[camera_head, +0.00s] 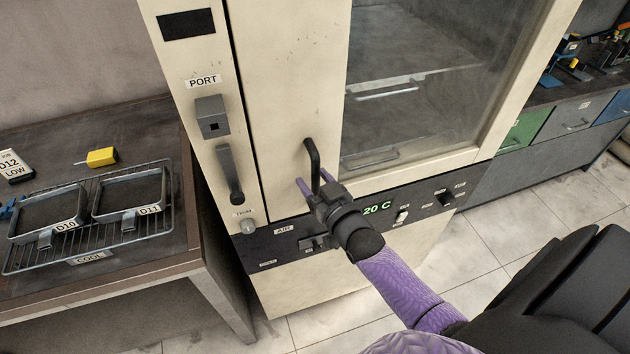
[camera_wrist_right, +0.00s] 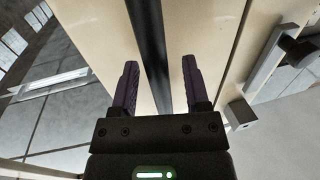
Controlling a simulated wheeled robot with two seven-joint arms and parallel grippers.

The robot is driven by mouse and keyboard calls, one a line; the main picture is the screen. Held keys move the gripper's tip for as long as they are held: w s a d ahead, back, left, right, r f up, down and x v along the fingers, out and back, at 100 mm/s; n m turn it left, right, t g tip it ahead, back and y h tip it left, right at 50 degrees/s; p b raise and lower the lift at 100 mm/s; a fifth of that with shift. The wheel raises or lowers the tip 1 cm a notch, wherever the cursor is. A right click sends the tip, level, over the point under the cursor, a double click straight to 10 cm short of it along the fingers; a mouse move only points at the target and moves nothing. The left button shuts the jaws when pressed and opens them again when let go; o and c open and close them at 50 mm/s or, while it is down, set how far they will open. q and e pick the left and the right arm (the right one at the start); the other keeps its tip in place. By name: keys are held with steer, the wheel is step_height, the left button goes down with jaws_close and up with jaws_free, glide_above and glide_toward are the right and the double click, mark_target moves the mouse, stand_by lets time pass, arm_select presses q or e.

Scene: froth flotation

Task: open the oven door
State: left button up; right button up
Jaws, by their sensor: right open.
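The oven door (camera_head: 285,85) is a cream panel with a large glass window, and it looks shut in the head view. Its black upright bar handle (camera_head: 313,155) stands near the door's left edge, low down. My right gripper (camera_head: 314,184) is at the lower part of this handle, with its purple fingers open. In the right wrist view the handle (camera_wrist_right: 149,45) runs between the two spread fingers of the gripper (camera_wrist_right: 160,80), with a gap visible on either side. My left gripper is not in view.
Left of the oven, a dark table (camera_head: 130,265) holds a wire rack (camera_head: 95,245) with trays D10 and D11. A grey lever (camera_head: 229,172) sits on the oven's left panel. The control strip (camera_head: 420,198) shows "20 C" below the door. Open tiled floor lies to the right.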

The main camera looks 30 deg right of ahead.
steer(key=shift+c, duration=0.4)
jaws_close()
stand_by(0.9)
